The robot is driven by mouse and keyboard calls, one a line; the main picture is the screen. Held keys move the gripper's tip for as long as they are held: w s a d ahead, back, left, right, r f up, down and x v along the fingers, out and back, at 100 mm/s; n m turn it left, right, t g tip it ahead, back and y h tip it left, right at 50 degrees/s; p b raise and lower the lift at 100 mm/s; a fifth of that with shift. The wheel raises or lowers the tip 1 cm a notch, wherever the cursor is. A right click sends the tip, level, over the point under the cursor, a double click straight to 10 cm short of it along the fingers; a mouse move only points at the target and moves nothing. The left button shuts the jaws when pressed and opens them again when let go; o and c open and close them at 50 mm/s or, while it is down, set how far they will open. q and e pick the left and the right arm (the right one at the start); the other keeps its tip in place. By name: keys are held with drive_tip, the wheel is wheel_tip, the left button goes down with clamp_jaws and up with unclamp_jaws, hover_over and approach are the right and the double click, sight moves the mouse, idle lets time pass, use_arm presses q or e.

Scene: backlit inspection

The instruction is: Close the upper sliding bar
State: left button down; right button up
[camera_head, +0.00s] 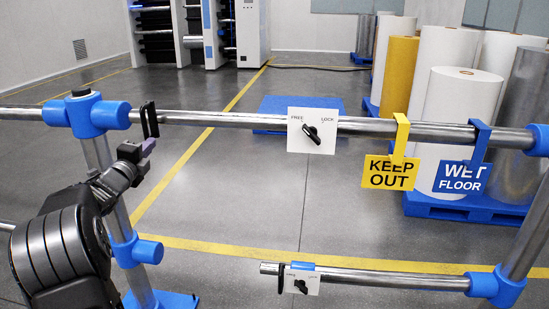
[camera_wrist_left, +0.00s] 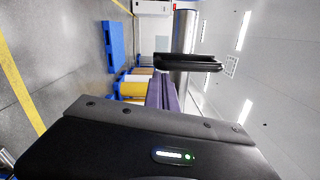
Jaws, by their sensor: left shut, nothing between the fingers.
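The upper sliding bar (camera_head: 230,120) is a steel tube running across the head view between the two blue-collared posts. Its black handle (camera_head: 150,120) stands just right of the left post's blue collar (camera_head: 110,115). A white FREE/LOCK plate (camera_head: 298,147) with a black knob (camera_head: 312,132) sits mid-bar; I cannot tell the knob's exact setting. My left gripper (camera_head: 147,148) is shut and empty, just below the handle; I cannot tell whether they touch. In the left wrist view, the purple-grey fingers (camera_wrist_left: 163,92) point toward the black handle (camera_wrist_left: 188,62) and the bar (camera_wrist_left: 183,35). My right gripper is out of view.
A lower bar (camera_head: 400,280) with its own knob plate (camera_head: 301,284) ends free in mid-span. Yellow KEEP OUT (camera_head: 388,174) and blue WET FLOOR (camera_head: 460,179) signs hang on the upper bar's right part. Large rolls on blue pallets (camera_head: 480,208) stand behind. Floor between is clear.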

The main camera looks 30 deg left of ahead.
use_arm(q)
drive_tip(key=a, duration=0.1)
drive_tip(key=s+a, duration=0.1)
drive_tip(key=a, duration=0.2)
drive_tip(key=shift+s+a+r+p, duration=0.2)
drive_tip(key=shift+s+a+p, duration=0.1)
drive_tip(key=shift+s, duration=0.05)
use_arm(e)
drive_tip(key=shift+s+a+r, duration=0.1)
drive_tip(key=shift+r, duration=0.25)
